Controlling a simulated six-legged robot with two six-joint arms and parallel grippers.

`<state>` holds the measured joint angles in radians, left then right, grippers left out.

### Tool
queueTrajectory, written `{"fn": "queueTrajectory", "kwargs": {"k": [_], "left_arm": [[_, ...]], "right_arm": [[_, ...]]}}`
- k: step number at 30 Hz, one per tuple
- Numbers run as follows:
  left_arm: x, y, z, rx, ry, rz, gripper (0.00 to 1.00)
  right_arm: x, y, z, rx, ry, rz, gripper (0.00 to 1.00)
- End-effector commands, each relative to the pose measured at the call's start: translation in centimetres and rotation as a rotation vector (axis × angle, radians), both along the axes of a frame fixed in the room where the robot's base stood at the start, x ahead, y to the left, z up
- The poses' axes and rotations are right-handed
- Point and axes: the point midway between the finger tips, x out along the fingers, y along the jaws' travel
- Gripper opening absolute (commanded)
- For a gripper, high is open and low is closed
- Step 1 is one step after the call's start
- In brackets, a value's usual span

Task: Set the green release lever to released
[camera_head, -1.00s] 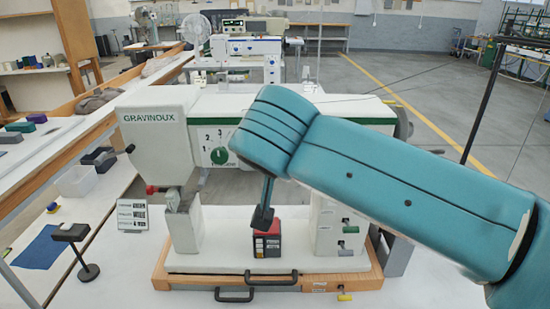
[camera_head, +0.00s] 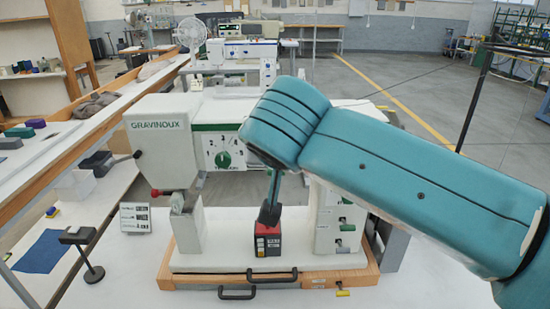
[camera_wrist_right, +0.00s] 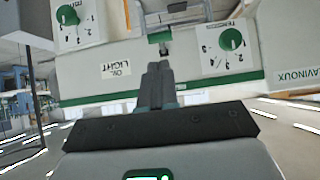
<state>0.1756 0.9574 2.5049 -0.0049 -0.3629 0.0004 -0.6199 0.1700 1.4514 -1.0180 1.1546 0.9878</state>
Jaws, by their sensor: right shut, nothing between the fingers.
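A small green piece (camera_wrist_right: 160,37) sits on the machine front just beyond my right fingertips in the right wrist view; it looks like the green release lever. My right gripper (camera_wrist_right: 156,68) is shut and empty, pointing at it; I cannot tell whether they touch. Another small green lever (camera_head: 347,228) shows low on the machine's right column, clear of my arm. The lever's setting cannot be read. My left gripper is not in view.
The white GRAVINOUX machine (camera_head: 160,140) stands on a wooden base (camera_head: 330,279). A green dial (camera_head: 224,160) is left of my arm. A small stand (camera_head: 77,235) and blue cloth (camera_head: 42,252) are at left. The front table is mostly clear.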

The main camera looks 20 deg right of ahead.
Motion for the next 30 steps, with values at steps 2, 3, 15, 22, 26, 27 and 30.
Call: {"fn": "queueTrajectory", "kwargs": {"k": [2, 3, 15, 22, 26, 27, 30], "left_arm": [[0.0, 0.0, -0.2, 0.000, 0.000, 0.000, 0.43], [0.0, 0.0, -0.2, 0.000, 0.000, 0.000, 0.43], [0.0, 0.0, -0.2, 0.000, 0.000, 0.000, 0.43], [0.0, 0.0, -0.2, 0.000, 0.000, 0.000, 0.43], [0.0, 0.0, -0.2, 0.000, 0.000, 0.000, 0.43], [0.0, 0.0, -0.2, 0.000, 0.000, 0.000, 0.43], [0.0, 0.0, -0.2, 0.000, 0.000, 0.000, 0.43]], "right_arm": [[-1.1, 0.4, 0.9, 0.002, -0.004, 0.004, 0.00], [-1.6, 0.5, 1.3, 0.002, -0.004, 0.004, 0.00], [-6.4, 1.7, 5.5, 0.001, -0.002, 0.004, 0.00], [-7.3, 1.9, 6.1, 0.001, 0.000, 0.001, 0.00], [-7.3, 1.9, 6.1, 0.000, 0.000, 0.001, 0.00], [-7.3, 1.9, 6.1, 0.000, 0.000, 0.001, 0.00], [-7.4, 2.0, 6.1, 0.000, 0.000, 0.001, 0.00]]}}
